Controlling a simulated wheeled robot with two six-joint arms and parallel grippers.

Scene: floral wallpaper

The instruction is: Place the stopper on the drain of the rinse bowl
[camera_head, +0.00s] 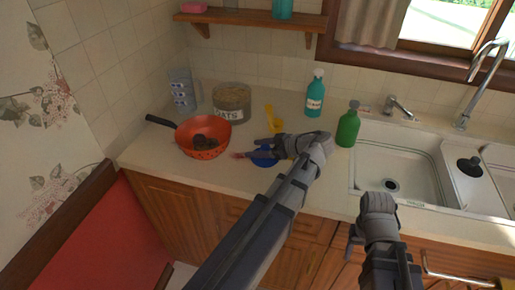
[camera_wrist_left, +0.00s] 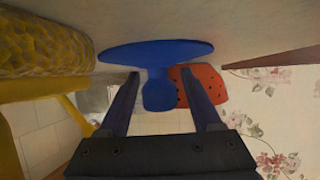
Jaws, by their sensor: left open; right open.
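A blue stopper (camera_head: 264,162) with a flat disc and a round knob sits on the counter in the head view, partly covered by my left gripper (camera_head: 250,148). In the left wrist view the stopper (camera_wrist_left: 155,51) is between the two open fingers, with its knob in the gap and its disc against the counter. No grip on it shows. My right gripper (camera_head: 353,240) is open and empty in front of the sink, mostly hidden by its own wrist. The sink's left basin (camera_head: 368,160) has a dark round drain (camera_head: 391,185). I cannot tell which basin is the rinse bowl.
A red colander (camera_head: 190,150), an oats jar (camera_head: 232,97) and a yellow object (camera_head: 272,117) surround my left gripper. A green bottle (camera_head: 348,128) and a teal bottle (camera_head: 314,95) stand between it and the sink.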

